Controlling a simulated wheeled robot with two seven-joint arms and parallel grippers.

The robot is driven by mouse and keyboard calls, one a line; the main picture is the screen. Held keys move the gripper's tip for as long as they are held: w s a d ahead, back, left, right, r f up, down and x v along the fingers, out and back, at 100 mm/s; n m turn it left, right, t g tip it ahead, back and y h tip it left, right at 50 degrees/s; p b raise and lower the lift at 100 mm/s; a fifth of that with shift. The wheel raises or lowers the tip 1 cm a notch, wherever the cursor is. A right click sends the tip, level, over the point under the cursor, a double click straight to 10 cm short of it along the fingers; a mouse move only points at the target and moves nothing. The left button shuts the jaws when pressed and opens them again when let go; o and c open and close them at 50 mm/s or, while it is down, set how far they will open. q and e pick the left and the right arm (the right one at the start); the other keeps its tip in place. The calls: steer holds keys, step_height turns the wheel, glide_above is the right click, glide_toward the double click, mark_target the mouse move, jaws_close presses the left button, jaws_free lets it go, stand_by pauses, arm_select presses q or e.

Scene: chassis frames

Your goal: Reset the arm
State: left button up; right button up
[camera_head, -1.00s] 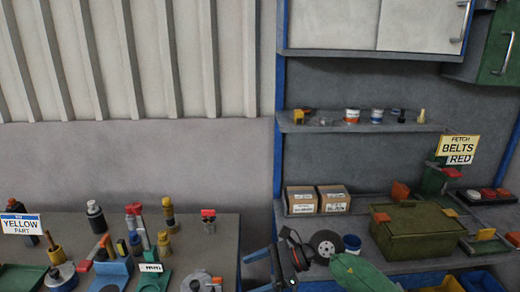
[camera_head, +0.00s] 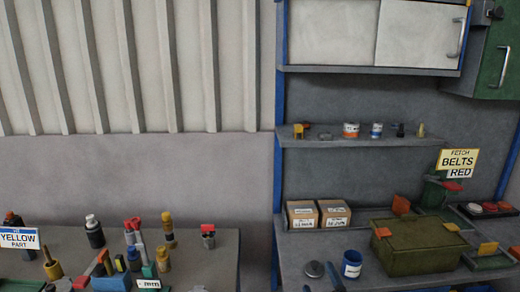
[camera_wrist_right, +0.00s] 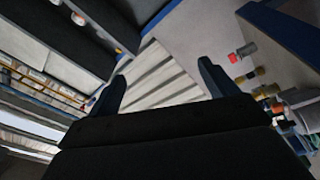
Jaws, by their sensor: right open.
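My right gripper (camera_wrist_right: 162,72) shows in the right wrist view, with its two dark fingers spread wide apart and nothing between them. Behind the gap lies the pale ribbed wall panel (camera_wrist_right: 165,88). In the head view I cannot make out either gripper or arm with certainty. My left gripper is in neither current view.
In the head view, the right bench holds an olive crate (camera_head: 418,252), a blue cup (camera_head: 352,264) and two cardboard boxes (camera_head: 318,214). The left bench (camera_head: 215,262) holds several tools and bottles. A shelf (camera_head: 360,141) and cabinets (camera_head: 420,30) are above.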

steer(key=s+d+f+m+g+h, duration=0.25)
steer(key=s+f+m+g, duration=0.2)
steer(key=f, duration=0.25)
steer(key=s+d+f+m+g+h, duration=0.1)
steer(key=s+d+f+m+g, duration=0.25)
steer(key=s+f, duration=0.35)
steer(key=s+f+m+g+y, duration=0.1)
steer(key=s+f+m+g, duration=0.1)
steer(key=s+f+g, duration=0.45)
steer(key=s+f+m+g, duration=0.1)
steer(key=s+f+m, duration=0.15)
steer(key=s, duration=0.65)
step_height(320, 180, down, 22)
steer(key=w+a+g, duration=0.1)
steer(key=w+a, duration=0.1)
steer(key=s+f, duration=0.3)
steer(key=f, duration=0.9)
steer(key=s+f+n, duration=0.1)
steer(key=s+f, duration=0.3)
steer(key=f, duration=0.8)
steer(key=shift+s+a+g+y, duration=0.15)
steer(key=shift+s+g+y, duration=0.1)
steer(key=shift+g+y, duration=0.15)
